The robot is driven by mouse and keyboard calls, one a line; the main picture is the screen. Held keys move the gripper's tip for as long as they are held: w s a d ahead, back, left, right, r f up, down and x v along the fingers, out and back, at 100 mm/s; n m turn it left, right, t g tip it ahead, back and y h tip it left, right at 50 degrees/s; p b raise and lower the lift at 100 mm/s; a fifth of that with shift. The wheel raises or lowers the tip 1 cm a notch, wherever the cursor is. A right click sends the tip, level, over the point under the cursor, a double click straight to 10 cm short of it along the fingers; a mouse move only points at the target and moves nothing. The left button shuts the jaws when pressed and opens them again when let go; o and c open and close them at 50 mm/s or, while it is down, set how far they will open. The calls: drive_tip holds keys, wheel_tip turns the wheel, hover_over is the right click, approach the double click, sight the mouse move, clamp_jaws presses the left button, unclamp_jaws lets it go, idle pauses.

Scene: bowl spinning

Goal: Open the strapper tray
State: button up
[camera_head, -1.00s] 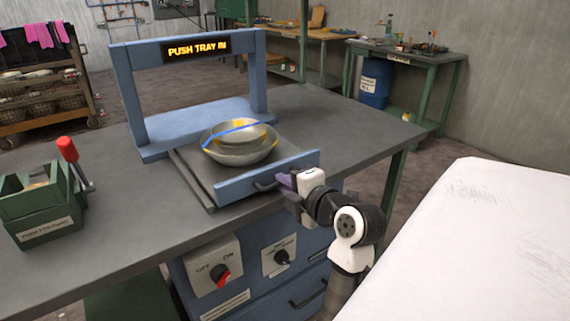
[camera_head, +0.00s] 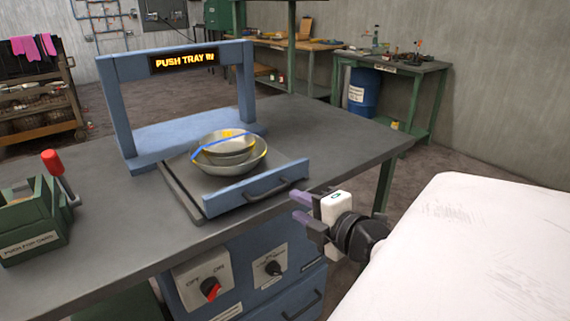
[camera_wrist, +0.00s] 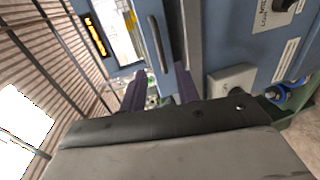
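The strapper tray (camera_head: 207,205) is slid out toward the front edge of the bench, with its blue front panel and dark handle (camera_head: 268,195) facing me. Stacked metal bowls (camera_head: 230,172) with a blue strap across them sit on the tray. The strapper (camera_head: 118,108) is a blue arch frame with a lit sign reading "PUSH TRAY IN". My gripper (camera_head: 301,208) is to the right of the handle, apart from it, its purple fingers spread and empty. In the wrist view, the handle (camera_wrist: 160,45) lies beyond the fingers (camera_wrist: 158,92).
A green box (camera_head: 32,225) and a red-topped tool (camera_head: 58,175) are at the bench's left. A panel with a red-marked knob (camera_head: 210,289) and a dark knob (camera_head: 273,268) is below the bench top. A white surface (camera_head: 460,250) fills the lower right.

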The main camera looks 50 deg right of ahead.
drive_tip(key=v, duration=0.4)
drive_tip(key=shift+s+a+r, duration=0.1)
drive_tip(key=shift+s, duration=0.3)
